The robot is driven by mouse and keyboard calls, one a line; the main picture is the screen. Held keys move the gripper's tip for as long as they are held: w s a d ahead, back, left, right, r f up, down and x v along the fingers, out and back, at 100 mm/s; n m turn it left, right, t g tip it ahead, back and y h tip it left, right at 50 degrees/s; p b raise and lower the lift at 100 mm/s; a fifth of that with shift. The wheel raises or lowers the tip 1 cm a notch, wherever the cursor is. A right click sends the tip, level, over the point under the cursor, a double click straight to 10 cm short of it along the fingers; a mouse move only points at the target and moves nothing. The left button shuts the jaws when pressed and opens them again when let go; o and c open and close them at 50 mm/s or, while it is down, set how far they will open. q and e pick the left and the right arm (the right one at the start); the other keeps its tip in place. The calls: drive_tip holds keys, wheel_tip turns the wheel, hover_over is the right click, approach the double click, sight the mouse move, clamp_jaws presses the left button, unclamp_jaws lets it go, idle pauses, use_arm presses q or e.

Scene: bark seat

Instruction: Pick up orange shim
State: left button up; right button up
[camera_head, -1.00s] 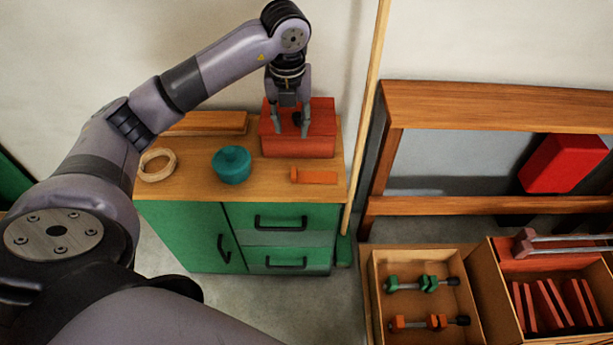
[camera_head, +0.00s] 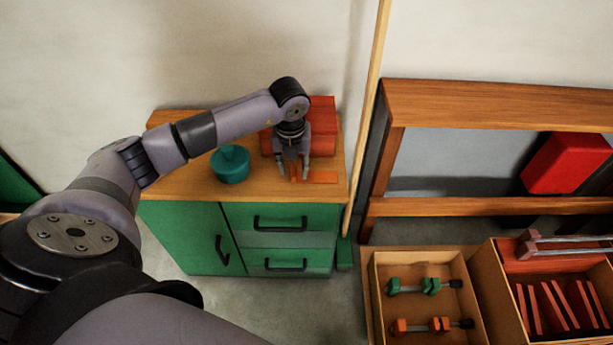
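The orange shim (camera_head: 323,177) lies flat on the wooden top of the green cabinet, near its front right corner. My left gripper (camera_head: 294,177) is over the shim's left end, pointing down. Its two fingers are apart, one to each side of that end, and part of the shim shows between them. I cannot tell whether the fingers touch it. My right gripper is not in view.
A wooden pole rises at the cabinet's right side. A tray of clamps (camera_head: 377,300) and a crate of red pieces (camera_head: 485,292) are at lower right.

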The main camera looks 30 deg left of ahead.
use_arm(q)
drive_tip(key=shift+w+f, duration=0.1)
drive_tip(key=shift+f, duration=0.5)
drive_tip(key=shift+c, duration=0.6)
clamp_jaws()
drive_tip(key=shift+r, duration=0.2)
